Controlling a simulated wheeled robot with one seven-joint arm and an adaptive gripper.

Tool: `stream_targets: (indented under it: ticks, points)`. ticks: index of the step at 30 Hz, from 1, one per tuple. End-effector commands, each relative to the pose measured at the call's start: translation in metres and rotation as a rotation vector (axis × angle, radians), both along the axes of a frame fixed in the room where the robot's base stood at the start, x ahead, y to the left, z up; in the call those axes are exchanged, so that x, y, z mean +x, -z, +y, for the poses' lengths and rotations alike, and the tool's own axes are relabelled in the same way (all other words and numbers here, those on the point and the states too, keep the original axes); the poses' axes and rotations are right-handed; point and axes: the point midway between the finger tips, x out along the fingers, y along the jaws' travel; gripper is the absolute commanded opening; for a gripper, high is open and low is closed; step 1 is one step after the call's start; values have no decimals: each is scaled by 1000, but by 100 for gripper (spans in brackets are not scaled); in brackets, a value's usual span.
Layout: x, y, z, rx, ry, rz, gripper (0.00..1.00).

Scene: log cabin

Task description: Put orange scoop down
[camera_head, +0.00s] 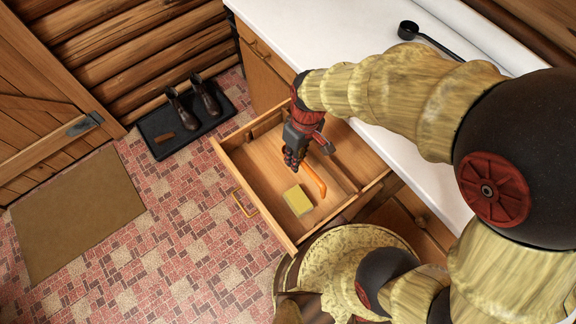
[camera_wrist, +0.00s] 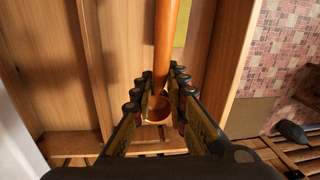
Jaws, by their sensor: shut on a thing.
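The orange scoop (camera_head: 316,180) is at the open wooden drawer (camera_head: 262,160), its handle slanting down and right past my gripper. In the wrist view the scoop (camera_wrist: 167,42) has its handle running away from me and its round bowl near my fingers. My gripper (camera_head: 293,160) is over the drawer and shut on the scoop near its bowl end; the fingers (camera_wrist: 157,97) stand on both sides of it. I cannot tell whether the scoop touches the drawer floor. In the head view my gripper hides the bowl.
A raised divider runs along the drawer's right part. The white counter (camera_head: 300,40) is above, with a black ladle (camera_head: 409,31). Boots on a black tray (camera_head: 160,131) stand on the floor.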

Motion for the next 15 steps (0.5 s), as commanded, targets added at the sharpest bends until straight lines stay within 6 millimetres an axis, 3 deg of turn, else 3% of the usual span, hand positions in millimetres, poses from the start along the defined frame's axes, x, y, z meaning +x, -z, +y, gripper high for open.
stream_targets:
  ticks: [5, 15]
  points:
    - [-8, 5, 7, -2, -48, -2, 0]
    - [55, 39, 34, -3, -48, 1, 0]
